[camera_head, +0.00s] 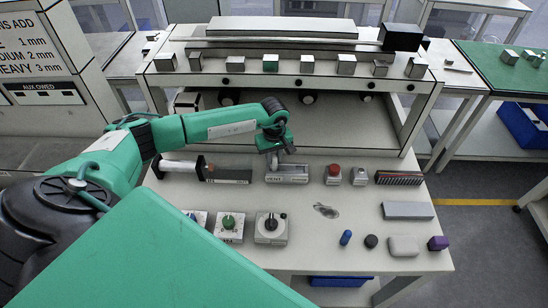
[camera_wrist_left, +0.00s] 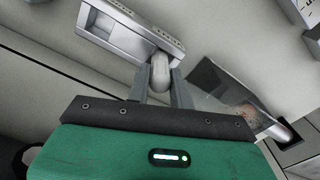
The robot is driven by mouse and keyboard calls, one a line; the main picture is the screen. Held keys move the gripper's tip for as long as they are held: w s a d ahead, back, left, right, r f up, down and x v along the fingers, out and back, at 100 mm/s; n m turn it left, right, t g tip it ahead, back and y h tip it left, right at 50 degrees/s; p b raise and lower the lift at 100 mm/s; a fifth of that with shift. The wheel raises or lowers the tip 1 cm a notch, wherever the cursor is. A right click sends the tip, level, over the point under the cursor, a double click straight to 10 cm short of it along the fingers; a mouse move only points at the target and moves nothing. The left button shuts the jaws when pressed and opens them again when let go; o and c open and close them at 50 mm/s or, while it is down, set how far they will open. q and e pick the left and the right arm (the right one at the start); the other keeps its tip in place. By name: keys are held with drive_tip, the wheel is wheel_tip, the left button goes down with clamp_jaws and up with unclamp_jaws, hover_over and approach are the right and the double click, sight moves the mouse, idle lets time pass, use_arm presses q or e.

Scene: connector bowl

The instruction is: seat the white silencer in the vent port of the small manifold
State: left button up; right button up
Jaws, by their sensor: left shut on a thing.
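My left gripper (camera_head: 281,153) is above the far side of the small manifold (camera_head: 287,174), a pale grey block with a dark label on its front. In the left wrist view the gripper (camera_wrist_left: 160,82) is shut on the white silencer (camera_wrist_left: 160,64), a rounded whitish piece between the fingers. The silencer's end overlaps the edge of the manifold (camera_wrist_left: 118,37) in that view. I cannot tell whether it touches or is in the vent port, which I cannot make out. The silencer is too small and covered to tell in the head view. My right gripper is not in view.
A dark plate (camera_head: 228,174) and a white cylinder in a dark stand (camera_head: 182,167) are left of the manifold. A red button (camera_head: 333,173) and a small grey part (camera_head: 360,175) are right of it. Knob boxes (camera_head: 271,230) stand nearer. A raised shelf (camera_head: 310,82) is behind.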

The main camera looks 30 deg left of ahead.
use_arm(q)
drive_tip(key=shift+f, duration=0.85)
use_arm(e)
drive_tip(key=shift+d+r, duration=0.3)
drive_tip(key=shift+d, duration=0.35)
use_arm(q)
drive_tip(key=shift+f, duration=0.2)
drive_tip(key=o, duration=0.9)
drive_tip(key=shift+o, duration=0.2)
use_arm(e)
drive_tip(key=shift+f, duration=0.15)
use_arm(q)
drive_tip(key=shift+r, duration=0.1)
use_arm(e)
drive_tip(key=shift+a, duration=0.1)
